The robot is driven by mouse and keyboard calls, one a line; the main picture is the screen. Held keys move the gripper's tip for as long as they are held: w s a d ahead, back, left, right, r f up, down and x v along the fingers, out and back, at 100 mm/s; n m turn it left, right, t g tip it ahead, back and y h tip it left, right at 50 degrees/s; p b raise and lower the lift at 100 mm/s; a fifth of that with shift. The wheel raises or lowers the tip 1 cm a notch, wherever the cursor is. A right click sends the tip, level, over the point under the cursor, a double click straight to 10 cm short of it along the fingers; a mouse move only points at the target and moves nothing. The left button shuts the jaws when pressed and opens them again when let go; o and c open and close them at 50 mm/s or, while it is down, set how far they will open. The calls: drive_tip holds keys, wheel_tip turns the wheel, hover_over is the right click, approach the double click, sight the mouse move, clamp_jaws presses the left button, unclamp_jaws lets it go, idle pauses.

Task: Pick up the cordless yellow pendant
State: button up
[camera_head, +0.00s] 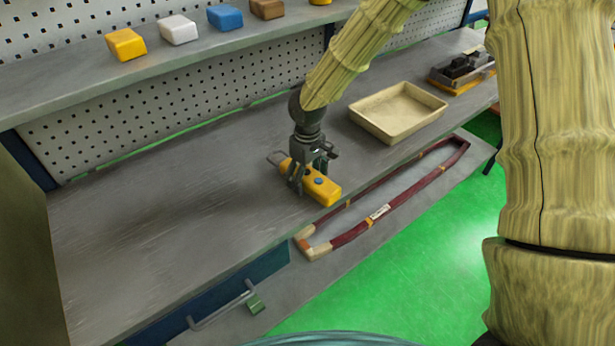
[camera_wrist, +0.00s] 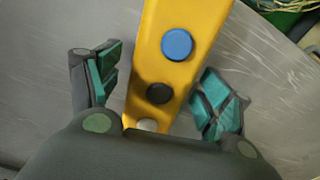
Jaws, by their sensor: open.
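The yellow pendant (camera_head: 322,190) lies on the grey workbench, with coloured buttons on its upper face and a grey loop at its far left end. My gripper (camera_head: 311,176) is over it from above, with a finger on either side of its body. In the wrist view the pendant (camera_wrist: 180,50) runs between the two teal-padded fingers of my gripper (camera_wrist: 155,92), with a blue, a dark and a pale button showing. Gaps show between the pads and the pendant. The pendant's near end is hidden by the gripper's palm in the wrist view.
A beige tray (camera_head: 398,112) stands to the right on the bench. A dark fixture (camera_head: 463,70) sits at the back right. Several coloured blocks line the shelf (camera_head: 60,80) above. The bench's left side is clear.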

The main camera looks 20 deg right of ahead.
drive_tip(key=shift+f, duration=0.1)
drive_tip(key=shift+c, duration=0.2)
drive_tip(key=c, duration=1.4)
